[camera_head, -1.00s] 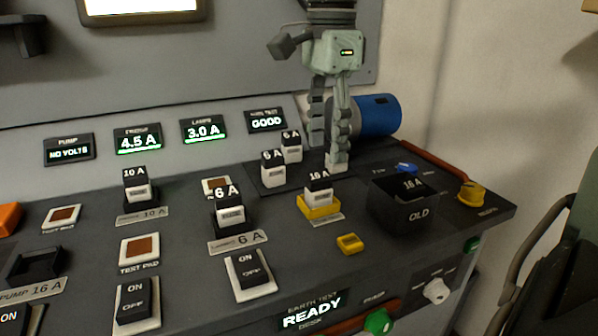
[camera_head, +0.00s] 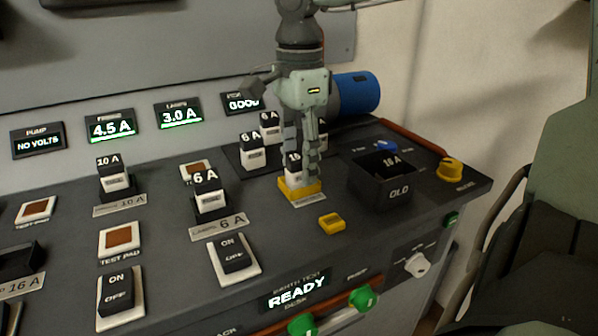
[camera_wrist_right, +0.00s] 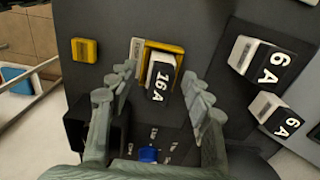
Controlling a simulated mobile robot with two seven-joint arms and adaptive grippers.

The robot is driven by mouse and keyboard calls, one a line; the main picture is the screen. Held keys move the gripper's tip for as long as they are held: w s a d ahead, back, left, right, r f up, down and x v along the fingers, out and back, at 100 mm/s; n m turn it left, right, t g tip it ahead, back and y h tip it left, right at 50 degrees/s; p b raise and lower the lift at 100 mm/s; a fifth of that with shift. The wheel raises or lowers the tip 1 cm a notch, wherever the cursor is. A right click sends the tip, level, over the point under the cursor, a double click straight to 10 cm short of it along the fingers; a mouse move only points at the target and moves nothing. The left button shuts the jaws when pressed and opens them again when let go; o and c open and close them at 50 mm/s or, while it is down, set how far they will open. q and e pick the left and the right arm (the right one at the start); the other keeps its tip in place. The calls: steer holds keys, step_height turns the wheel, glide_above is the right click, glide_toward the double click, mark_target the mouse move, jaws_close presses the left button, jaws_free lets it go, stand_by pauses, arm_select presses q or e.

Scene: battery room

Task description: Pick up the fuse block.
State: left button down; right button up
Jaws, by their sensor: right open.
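The 16 A fuse block (camera_head: 293,177), white with a black labelled top, stands in a yellow holder (camera_head: 301,194) on the dark desk. My right gripper (camera_head: 305,163) points down over it and partly hides it in the head view. In the right wrist view the block (camera_wrist_right: 160,76) lies between the spread fingers of my right gripper (camera_wrist_right: 161,82), with gaps on both sides. The gripper is open and empty. I cannot tell exactly how far the fingertips reach down beside the block. My left gripper is not in view.
Behind stand 6 A blocks (camera_head: 252,152), with another block partly hidden by my gripper. A black OLD bin (camera_head: 391,192) holding a 16 A block is close on the right. A small yellow piece (camera_head: 332,223) lies in front. A blue cylinder (camera_head: 356,92) is at the back.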

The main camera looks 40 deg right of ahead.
mark_target(298, 156)
jaws_close()
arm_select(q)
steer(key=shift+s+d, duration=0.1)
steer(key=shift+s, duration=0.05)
arm_select(e)
steer(key=shift+r, duration=0.15)
